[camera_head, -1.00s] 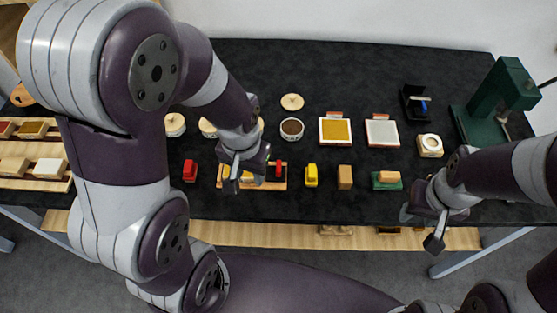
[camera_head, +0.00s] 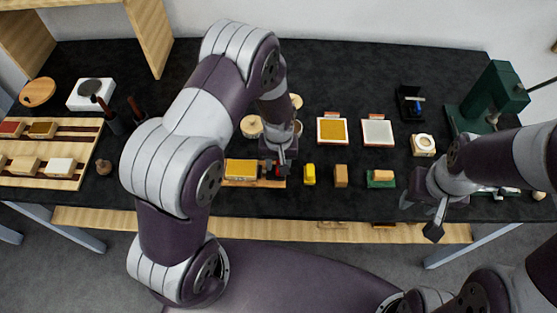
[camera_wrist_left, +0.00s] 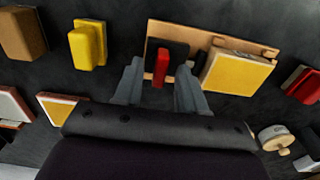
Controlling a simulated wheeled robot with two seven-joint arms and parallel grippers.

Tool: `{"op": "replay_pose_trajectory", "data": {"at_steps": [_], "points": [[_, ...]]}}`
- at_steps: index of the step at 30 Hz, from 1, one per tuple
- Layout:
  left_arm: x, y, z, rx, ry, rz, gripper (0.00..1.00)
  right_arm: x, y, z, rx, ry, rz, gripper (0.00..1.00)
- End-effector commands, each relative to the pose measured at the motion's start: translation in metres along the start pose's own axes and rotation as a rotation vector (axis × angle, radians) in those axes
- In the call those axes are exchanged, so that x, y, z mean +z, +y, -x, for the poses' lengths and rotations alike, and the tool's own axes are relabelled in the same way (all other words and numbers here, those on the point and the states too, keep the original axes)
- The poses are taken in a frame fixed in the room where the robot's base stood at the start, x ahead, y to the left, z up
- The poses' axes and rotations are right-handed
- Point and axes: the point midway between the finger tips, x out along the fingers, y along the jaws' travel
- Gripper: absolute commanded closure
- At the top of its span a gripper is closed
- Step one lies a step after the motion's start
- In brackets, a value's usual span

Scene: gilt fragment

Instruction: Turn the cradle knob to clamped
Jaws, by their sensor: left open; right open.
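The wooden cradle (camera_head: 240,183) lies near the table's front edge and holds a yellow block (camera_head: 240,169). In the left wrist view the cradle (camera_wrist_left: 192,38) has the yellow block (camera_wrist_left: 237,75) at right and a red knob (camera_wrist_left: 160,70) on a dark part beside it. My left gripper (camera_wrist_left: 160,84) is open, with one finger on each side of the red knob in that view; contact cannot be told. In the head view my left gripper (camera_head: 281,160) is over the cradle's right end and partly hides the knob. My right gripper (camera_head: 420,215) is open and empty at the front right.
A yellow piece (camera_head: 310,175), a brown block (camera_head: 341,176) and a green-based block (camera_head: 381,179) stand right of the cradle. Behind them lie two framed pads (camera_head: 333,131) (camera_head: 378,132). A green press (camera_head: 490,95) stands far right, a wooden tray (camera_head: 50,183) far left.

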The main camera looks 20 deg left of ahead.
Motion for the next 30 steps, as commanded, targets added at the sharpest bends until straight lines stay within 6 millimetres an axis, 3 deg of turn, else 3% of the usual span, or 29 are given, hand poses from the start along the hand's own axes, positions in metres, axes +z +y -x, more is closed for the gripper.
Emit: {"op": "replay_pose_trajectory", "data": {"at_steps": [10, 11, 14, 15, 30], "points": [[-0.0003, 0.0001, -0.0069, 0.001, 0.002, -0.001, 0.60, 0.0000, 0.0000, 0.0009, 0.000, 0.000, 0.000, 0.57], [-0.0003, 0.0001, -0.0069, 0.001, 0.002, -0.001, 0.63, 0.0000, 0.0000, 0.0009, 0.000, 0.000, 0.000, 0.57], [-0.0003, 0.0001, -0.0068, 0.001, 0.001, -0.001, 0.95, -0.0001, 0.0000, 0.0009, 0.000, 0.000, 0.000, 0.57], [-0.0003, 0.0001, -0.0067, 0.001, 0.001, -0.001, 1.00, -0.0001, 0.0000, 0.0009, 0.000, 0.000, 0.000, 0.57], [-0.0003, 0.0001, -0.0063, 0.001, 0.001, 0.102, 1.00, 0.0000, 0.0000, 0.0004, 0.000, 0.000, 0.000, 0.57]]}}
